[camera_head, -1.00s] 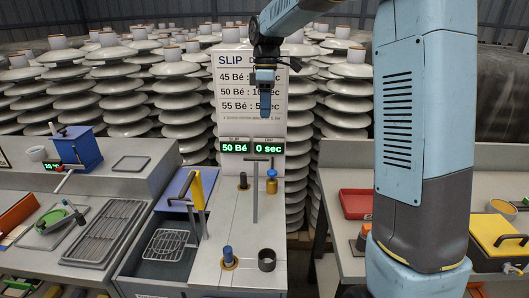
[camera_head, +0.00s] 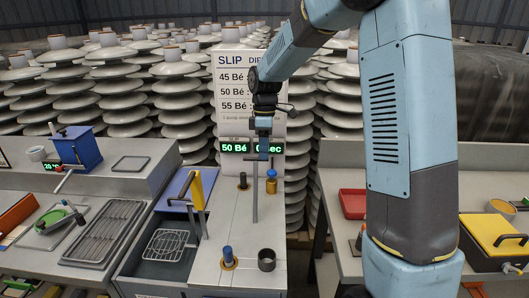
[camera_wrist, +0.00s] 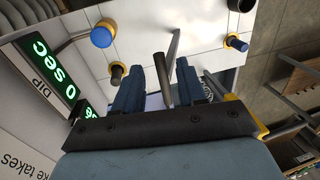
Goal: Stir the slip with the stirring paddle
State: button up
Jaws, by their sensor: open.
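The stirring paddle (camera_head: 255,200) looks like the grey T-handled rod standing upright at the middle of the light bench. My gripper (camera_head: 263,155) points down at its top, in front of the sign. In the wrist view my gripper (camera_wrist: 160,75) is open, and the grey bar of the paddle handle (camera_wrist: 164,83) lies between its two blue fingers. I cannot tell if they touch it. No slip surface is clearly visible. A grey basin (camera_head: 146,268) at the left of the bench holds a wire basket (camera_head: 166,245).
The sign (camera_head: 230,85) stands close behind. Insulator stacks (camera_head: 60,95) fill the back.

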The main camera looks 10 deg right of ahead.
jog(key=shift+s+f, duration=0.1)
jog(key=shift+f, duration=0.4)
jog(key=shift+c, duration=0.5)
grip_shut()
